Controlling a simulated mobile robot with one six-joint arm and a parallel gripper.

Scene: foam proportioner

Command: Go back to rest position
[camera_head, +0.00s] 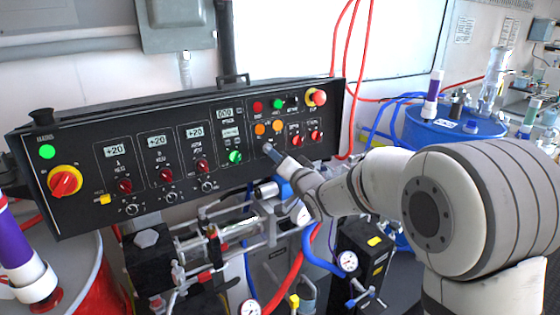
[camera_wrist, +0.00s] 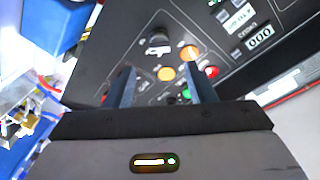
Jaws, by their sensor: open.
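My gripper (camera_head: 269,149) reaches in from the right, its tip in front of the lower right part of the black control panel (camera_head: 85,150). In the wrist view my gripper (camera_wrist: 162,82) has two blue-grey fingers spread apart with nothing between them. I cannot tell how far the fingertips are from the panel face.
Below the panel are pipes, valves and a gauge (camera_head: 347,261) close under my arm. A blue drum (camera_head: 455,132) stands behind the arm at right. Red hoses (camera_head: 351,80) hang beside the panel's right end. A red drum (camera_head: 85,275) stands at lower left.

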